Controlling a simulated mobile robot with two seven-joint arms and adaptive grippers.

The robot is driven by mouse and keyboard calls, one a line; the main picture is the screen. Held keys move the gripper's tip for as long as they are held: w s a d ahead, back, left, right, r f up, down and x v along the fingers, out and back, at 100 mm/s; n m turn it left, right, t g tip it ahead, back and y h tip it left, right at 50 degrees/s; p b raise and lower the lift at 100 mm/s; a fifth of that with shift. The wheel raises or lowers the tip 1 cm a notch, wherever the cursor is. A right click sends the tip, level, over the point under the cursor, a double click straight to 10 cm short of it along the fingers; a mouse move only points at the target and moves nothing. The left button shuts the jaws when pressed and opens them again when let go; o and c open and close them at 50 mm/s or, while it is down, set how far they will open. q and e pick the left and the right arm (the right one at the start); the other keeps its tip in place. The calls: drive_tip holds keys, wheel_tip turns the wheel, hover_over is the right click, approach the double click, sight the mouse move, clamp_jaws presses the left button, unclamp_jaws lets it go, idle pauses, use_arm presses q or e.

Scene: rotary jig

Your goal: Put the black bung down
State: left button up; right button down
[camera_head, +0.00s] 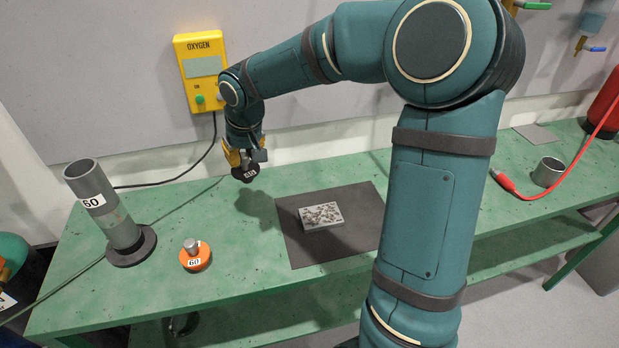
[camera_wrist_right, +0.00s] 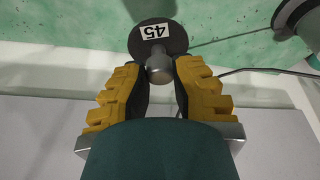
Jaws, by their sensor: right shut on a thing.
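My right gripper (camera_head: 245,157) is above the back of the green bench, with its yellow fingers pointing down. In the wrist view the right gripper (camera_wrist_right: 160,85) is shut on the grey knob of the black bung (camera_wrist_right: 172,36), which carries a white label reading 45. The bung also shows in the head view (camera_head: 245,173), held in the air with its shadow on the bench below. My left gripper is not in view.
A grey tube (camera_head: 118,225) marked 60 stands upright on a dark base at the left. An orange bung (camera_head: 196,256) marked 60 sits beside it. A dark mat (camera_head: 290,243) bears a speckled grey block (camera_head: 321,216). A yellow oxygen box (camera_head: 200,70) hangs on the wall. Bench between is clear.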

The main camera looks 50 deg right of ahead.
sight(250, 182)
wheel_tip(250, 182, down, 10)
drive_tip(key=b, duration=0.2)
drive_tip(key=shift+b, duration=0.3)
drive_tip(key=shift+f, duration=0.1)
drive_tip(key=c, duration=1)
unclamp_jaws()
drive_tip(key=p+v, duration=0.3)
drive_tip(key=v, duration=0.9)
